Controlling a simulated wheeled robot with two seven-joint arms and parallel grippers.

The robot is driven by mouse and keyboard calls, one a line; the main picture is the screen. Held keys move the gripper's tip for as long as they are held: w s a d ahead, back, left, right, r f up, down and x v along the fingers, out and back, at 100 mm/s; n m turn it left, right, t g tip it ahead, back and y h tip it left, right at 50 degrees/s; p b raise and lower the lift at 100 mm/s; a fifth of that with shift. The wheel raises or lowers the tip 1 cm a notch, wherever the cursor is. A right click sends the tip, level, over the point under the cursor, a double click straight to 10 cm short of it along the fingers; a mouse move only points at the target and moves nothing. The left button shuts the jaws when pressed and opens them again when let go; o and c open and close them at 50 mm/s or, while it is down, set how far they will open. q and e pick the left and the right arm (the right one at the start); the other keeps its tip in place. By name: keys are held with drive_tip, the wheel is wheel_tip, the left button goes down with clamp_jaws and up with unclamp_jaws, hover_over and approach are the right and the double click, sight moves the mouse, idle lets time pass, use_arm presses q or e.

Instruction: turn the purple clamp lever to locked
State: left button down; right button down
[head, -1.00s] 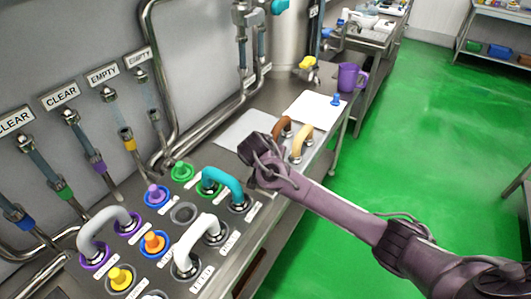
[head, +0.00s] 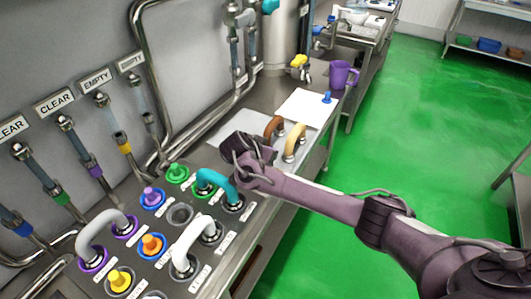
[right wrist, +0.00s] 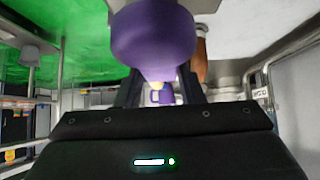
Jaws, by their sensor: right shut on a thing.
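In the right wrist view a smooth, rounded purple clamp lever (right wrist: 152,42) fills the upper middle, close to the camera. The black fingers of my right gripper (right wrist: 160,80) stand on both sides of it and are shut on it. In the head view my right gripper (head: 243,150) is over the steel bench, just behind the teal handle and left of the brown handle. There the purple lever is hidden by the gripper and arm, so its angle and any locked mark cannot be read. My left gripper is in no view.
Close by on the bench are a teal handle (head: 218,183), a white handle (head: 192,240), a brown handle (head: 274,127) and a tan handle (head: 295,140). Several coloured plugs sit in front. A purple mug (head: 343,74) stands farther back. Green floor (head: 405,130) lies open to the right.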

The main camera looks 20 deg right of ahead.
drive_tip(key=c, duration=1)
unclamp_jaws()
drive_tip(key=shift+o, duration=0.2)
drive_tip(key=b+v, duration=0.1)
drive_tip(key=v, duration=0.6)
drive_tip(key=shift+s+a+r, duration=0.15)
drive_tip(key=shift+s+r, duration=0.05)
drive_tip(key=shift+r, duration=0.1)
